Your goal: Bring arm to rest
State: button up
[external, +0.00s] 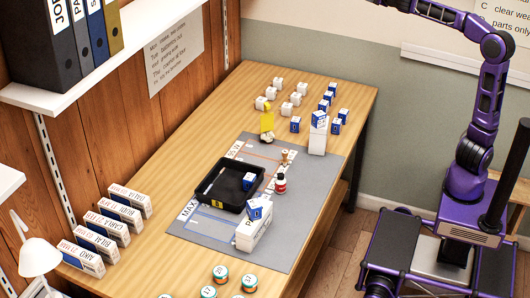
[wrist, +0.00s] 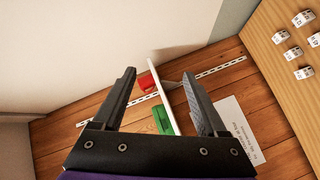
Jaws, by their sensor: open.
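My purple arm (external: 489,95) stands at the right in the external view, on my base. It is raised, and its upper part runs out of the top of the picture, so my gripper is hidden there. In the wrist view my gripper (wrist: 162,88) shows two dark fingers spread wide apart. Nothing is between them in its grasp. Behind the fingers are the wooden wall panel (wrist: 60,125) and the edge of a white shelf (wrist: 161,90), with a red and a green item beside it.
Boxes (external: 120,213) line the left edge. Floor shows between table and base.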

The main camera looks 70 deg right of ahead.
jog(key=s+a+f+m+g+y+p, duration=0.1)
jog(key=s+a+f+m+y, duration=0.1)
jog(key=f, duration=0.3)
jog(key=s+a+f+m+g+y+p, duration=0.1)
jog(key=s+a+f+y, duration=0.15)
jog(key=f, duration=0.25)
jog(key=s+a+f+g+y+p, duration=0.1)
jog(key=s+a+f, duration=0.3)
jog(key=a, duration=0.7)
jog(key=s+a+f+g+y+p, duration=0.1)
jog(key=s+a+f+y, duration=0.2)
jog(key=s+a, duration=0.6)
jog(key=s+a+f+m+g+y+p, duration=0.1)
jog(key=s+a+f+g+y, duration=0.1)
jog(key=s+a+f, duration=0.2)
jog(key=s+a, duration=0.3)
jog(key=a, duration=0.5)
jog(key=shift+a+f+y+p, duration=0.3)
jog(key=shift+f+y+p, duration=0.05)
jog(key=shift+p, duration=0.05)
